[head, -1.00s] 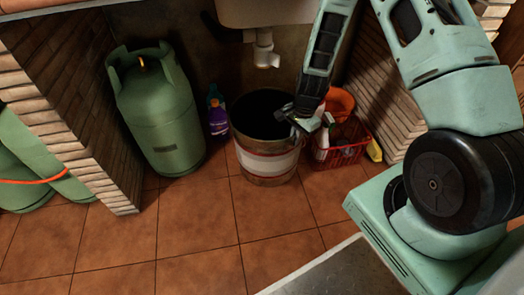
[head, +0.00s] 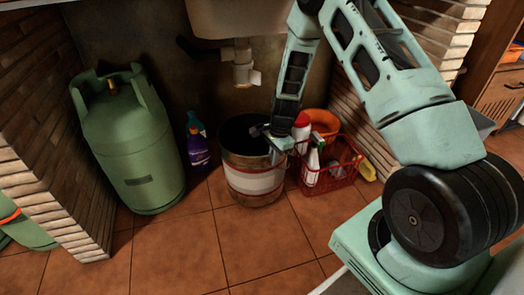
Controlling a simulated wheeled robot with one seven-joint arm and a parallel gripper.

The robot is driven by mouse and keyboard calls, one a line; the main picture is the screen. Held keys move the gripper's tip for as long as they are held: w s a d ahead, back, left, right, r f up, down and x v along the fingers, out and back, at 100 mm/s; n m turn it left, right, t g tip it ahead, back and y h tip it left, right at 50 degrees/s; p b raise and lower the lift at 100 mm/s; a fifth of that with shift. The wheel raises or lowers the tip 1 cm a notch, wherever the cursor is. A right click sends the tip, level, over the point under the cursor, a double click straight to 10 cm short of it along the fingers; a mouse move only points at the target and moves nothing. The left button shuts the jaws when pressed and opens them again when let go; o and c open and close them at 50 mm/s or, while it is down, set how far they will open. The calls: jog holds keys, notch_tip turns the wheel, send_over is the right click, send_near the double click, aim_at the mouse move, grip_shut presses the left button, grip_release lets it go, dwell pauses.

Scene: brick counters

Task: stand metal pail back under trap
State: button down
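The metal pail (head: 253,182), with a pale band and reddish-brown stripes, stands upright on the tiles. My gripper (head: 270,142) reaches down from the upper right to the pail's right rim. One dark finger shows over the pail's mouth, and the wrist end covers part of the rim. I cannot tell whether the fingers are closed on the rim. The pail's dark inside hides its bottom.
A green gas cylinder (head: 130,145) stands left of the pail, with a purple bottle (head: 197,150) between them. A red crate (head: 330,178) of cleaning bottles stands close to the pail's right. Brick walls (head: 48,130) flank the space. Tiles in front are clear.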

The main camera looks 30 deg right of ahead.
jog(key=w+d+f+b, duration=0.3)
jog(key=w+b, duration=0.5)
jog(key=w, duration=0.3)
jog(key=shift+f, duration=0.15)
jog(key=shift+w+d, duration=0.1)
jog(key=c, duration=1.9)
grip_release()
jog(key=shift+f, duration=0.25)
jog(key=shift+c, duration=0.2)
jog(key=o, duration=0.3)
jog(key=shift+r, duration=0.15)
